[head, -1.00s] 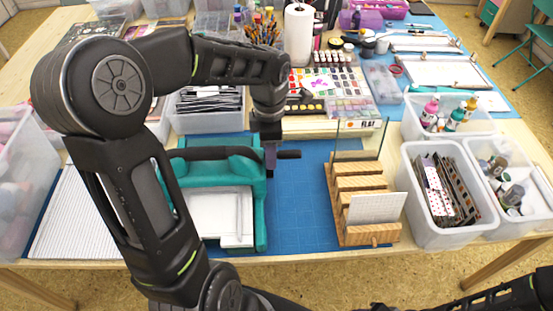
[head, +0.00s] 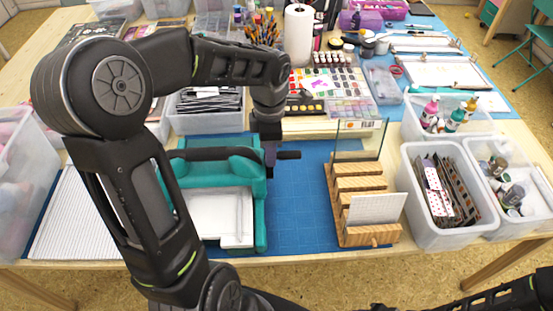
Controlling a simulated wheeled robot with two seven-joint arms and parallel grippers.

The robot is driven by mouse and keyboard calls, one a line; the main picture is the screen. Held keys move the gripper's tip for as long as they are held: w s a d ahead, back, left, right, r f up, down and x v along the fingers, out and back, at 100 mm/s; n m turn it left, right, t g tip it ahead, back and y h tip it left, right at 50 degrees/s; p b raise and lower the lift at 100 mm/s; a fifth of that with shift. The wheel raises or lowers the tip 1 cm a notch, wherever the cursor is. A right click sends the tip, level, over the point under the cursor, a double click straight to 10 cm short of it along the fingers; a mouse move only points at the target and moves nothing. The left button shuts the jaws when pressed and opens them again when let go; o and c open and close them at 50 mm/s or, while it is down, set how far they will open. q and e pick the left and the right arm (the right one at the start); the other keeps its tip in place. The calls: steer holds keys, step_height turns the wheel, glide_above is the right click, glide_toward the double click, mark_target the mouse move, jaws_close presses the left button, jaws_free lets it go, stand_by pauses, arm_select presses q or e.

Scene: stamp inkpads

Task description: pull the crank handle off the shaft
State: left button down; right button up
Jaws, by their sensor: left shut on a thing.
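A teal die-cutting machine (head: 256,216) stands on the blue mat at left centre, with a white plate on its front platform. The black crank handle (head: 288,155) sticks out to the right at the machine's right side. My left gripper (head: 270,165) points down at that side and is shut on the crank handle. The fingertips are small here, and the shaft is hidden behind the gripper. My right arm (head: 500,294) shows only in part at the bottom right; its gripper is out of view.
A wooden rack (head: 354,240) with a white card stands right of the machine on the blue mat (head: 300,215). Clear bins (head: 447,235) of bottles and papers stand further right. The mat between machine and rack is bare. A paint palette and brushes lie behind.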

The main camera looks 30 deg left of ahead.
arm_select(q)
steer(key=shift+w+d, duration=0.15)
steer(key=shift+d, duration=0.1)
steer(key=shift+w+d, duration=0.4)
steer(key=shift+w+d+b, duration=0.25)
steer(key=shift+d+b, duration=0.05)
steer(key=shift+d, duration=0.05)
steer(key=shift+r+p, duration=1.9)
steer(key=shift+r, duration=1.15)
